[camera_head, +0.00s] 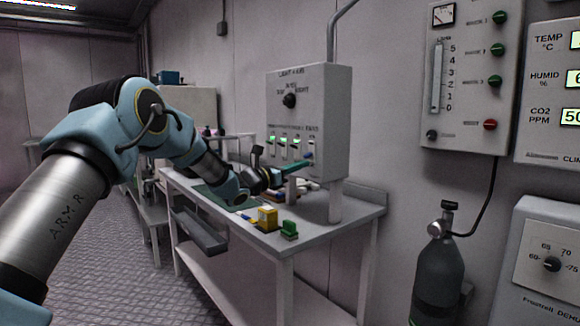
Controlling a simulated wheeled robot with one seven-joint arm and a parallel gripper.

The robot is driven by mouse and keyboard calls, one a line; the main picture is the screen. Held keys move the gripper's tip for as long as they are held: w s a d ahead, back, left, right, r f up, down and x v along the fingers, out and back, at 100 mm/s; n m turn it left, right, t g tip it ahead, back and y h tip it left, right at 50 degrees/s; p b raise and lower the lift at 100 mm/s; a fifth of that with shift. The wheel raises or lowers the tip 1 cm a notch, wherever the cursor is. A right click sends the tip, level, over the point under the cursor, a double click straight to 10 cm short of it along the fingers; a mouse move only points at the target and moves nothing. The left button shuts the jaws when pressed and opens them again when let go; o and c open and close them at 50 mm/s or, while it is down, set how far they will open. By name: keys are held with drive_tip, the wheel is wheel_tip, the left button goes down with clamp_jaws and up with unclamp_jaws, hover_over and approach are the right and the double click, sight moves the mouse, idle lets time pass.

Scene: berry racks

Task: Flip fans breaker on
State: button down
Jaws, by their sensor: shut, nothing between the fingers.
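The grey light-and-air control box (330,110) is mounted on the wall above the bench, with a black knob (289,101) on its front. Below the knob is a row of small breakers with green lights (284,142). The fans breaker (309,157) appears to be the rightmost one, with a bluish lever low on the face; its label is too small to read surely. My gripper (304,162) is shut and empty, its teal fingers pointing right at the lower right of the box's face. It is at or very near that lever; I cannot tell whether they touch.
A gauge panel (465,75) is on the wall. The floor at left is clear.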

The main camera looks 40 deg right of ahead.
drive_tip(key=shift+d, duration=0.4)
drive_tip(key=shift+r, duration=0.1)
drive_tip(key=shift+a+r+y+p, duration=0.15)
drive_tip(key=shift+y+p, duration=0.25)
drive_tip(key=shift+p, duration=0.15)
drive_tip(key=shift+a+r+y+p, duration=0.2)
drive_tip(key=shift+r+y+p, duration=0.45)
drive_tip(key=shift+p, duration=1)
